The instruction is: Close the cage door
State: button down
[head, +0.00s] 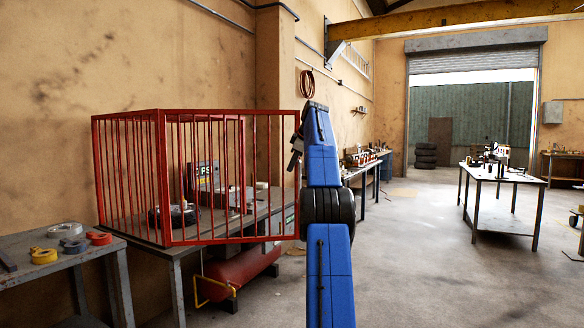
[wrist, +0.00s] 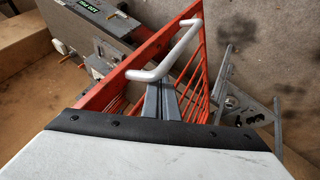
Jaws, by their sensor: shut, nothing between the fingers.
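The red barred cage (head: 125,180) stands on a grey workbench at the left in the head view. Its barred door (head: 205,240) appears swung out, with its free edge near my gripper. In the wrist view the door's red frame (wrist: 125,72) runs diagonally, with a white bar handle (wrist: 185,52) on it. My gripper (wrist: 162,88) is shut and empty, its grey fingers close to the handle; I cannot tell whether they touch. In the head view my gripper (head: 294,158) shows beside the door's edge, partly hidden by my blue arm.
A wheel (head: 175,216) and a dark box (head: 204,176) show through the bars. A red tank (head: 240,266) lies under the bench. Tape rolls (head: 72,230) lie on the left bench. Open floor (head: 420,260) extends to the right, towards another table (head: 500,174).

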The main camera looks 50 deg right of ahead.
jog(key=shift+w+d, duration=0.25)
jog(key=shift+w, duration=0.05)
jog(key=shift+r, duration=0.1)
dwell(0.3)
